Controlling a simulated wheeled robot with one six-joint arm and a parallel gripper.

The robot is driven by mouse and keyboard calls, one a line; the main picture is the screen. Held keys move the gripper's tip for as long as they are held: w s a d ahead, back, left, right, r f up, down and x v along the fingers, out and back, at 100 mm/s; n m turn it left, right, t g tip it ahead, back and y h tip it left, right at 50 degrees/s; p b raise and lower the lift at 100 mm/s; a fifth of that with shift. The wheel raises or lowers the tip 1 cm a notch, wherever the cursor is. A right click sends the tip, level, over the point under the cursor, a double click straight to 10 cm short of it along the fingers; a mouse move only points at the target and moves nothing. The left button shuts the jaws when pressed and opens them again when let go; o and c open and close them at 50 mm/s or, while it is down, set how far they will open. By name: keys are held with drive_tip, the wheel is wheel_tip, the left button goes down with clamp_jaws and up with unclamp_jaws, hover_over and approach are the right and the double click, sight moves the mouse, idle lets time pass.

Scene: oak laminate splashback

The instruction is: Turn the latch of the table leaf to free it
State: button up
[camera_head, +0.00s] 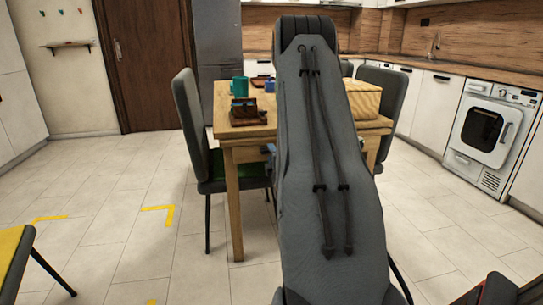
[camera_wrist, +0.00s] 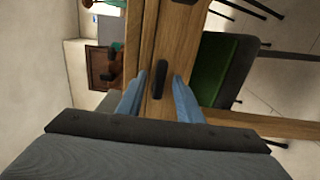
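The latch (camera_wrist: 161,77) is a small black bar on the wooden side of the table (camera_wrist: 192,25) in the wrist view. It lies nearly along the wood grain. My gripper (camera_wrist: 159,84) is open, with one blue finger on each side of the latch's lower end. I cannot tell whether either finger touches it. A dark seam runs along the wood beside the latch. In the head view the wooden table (camera_head: 223,98) stands ahead, and my arm hides the latch and most of the gripper. The leaf cannot be told apart clearly.
On the table are a teal mug (camera_head: 240,87), a dark wooden holder (camera_head: 246,113) and a light wooden box (camera_head: 358,101). Grey chairs stand left (camera_head: 190,110) and right (camera_head: 387,85) of it. A green seat (camera_wrist: 222,70) is close to the gripper's right.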

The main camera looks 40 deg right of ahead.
drive_tip(key=v, duration=0.7)
drive_tip(key=shift+s+a+p, duration=0.25)
drive_tip(key=shift+s+p, duration=0.05)
drive_tip(key=shift+p, duration=0.1)
drive_tip(key=shift+w, duration=0.1)
